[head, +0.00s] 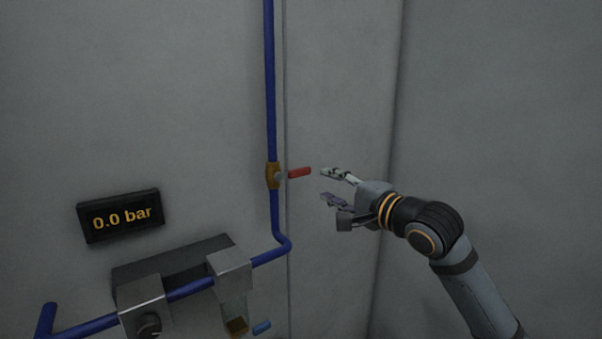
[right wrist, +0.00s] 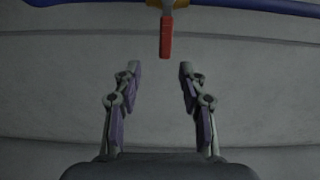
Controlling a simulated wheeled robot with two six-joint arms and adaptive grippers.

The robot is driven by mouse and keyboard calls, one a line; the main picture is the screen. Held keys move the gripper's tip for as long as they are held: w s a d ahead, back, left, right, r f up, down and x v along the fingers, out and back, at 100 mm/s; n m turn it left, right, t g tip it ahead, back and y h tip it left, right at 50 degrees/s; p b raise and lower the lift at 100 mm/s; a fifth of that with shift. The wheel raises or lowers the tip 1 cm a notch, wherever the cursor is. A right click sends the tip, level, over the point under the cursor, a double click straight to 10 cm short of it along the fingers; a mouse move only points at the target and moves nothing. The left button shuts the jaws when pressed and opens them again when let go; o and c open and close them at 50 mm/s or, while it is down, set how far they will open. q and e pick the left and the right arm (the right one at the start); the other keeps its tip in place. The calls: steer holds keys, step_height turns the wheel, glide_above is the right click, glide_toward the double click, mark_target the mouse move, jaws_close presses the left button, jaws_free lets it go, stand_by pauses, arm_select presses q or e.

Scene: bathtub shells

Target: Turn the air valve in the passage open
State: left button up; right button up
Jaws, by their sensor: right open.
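The air valve has a brass body (head: 273,176) on a vertical blue pipe. Its red lever (head: 299,173) points right, across the line of the pipe. My right gripper (head: 326,185) is just right of the lever's free end, its fingers pointing left towards it, apart from it. In the right wrist view the red lever (right wrist: 166,38) lies ahead of the open fingers (right wrist: 159,70), roughly centred between them and beyond their tips. Nothing is between the fingers. My left gripper is not in the head view.
A black display (head: 121,216) on the wall reads 0.0 bar. The blue pipe (head: 270,80) bends below the valve and runs left through a grey metal unit (head: 230,263). A wall corner is behind my right arm. The wall around the lever is clear.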

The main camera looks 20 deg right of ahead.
mark_target(303, 173)
steer(key=p+x, duration=0.1)
steer(key=x, duration=0.2)
steer(key=p+x, duration=0.2)
steer(key=x, duration=0.1)
steer(key=a+r+p+x, duration=0.1)
steer(key=p+x, duration=0.1)
steer(key=x, duration=0.1)
steer(key=shift+w+r, duration=0.1)
steer(key=shift+w, duration=0.05)
steer(key=shift+w+a, duration=0.15)
steer(key=shift+w, duration=0.1)
jaws_close()
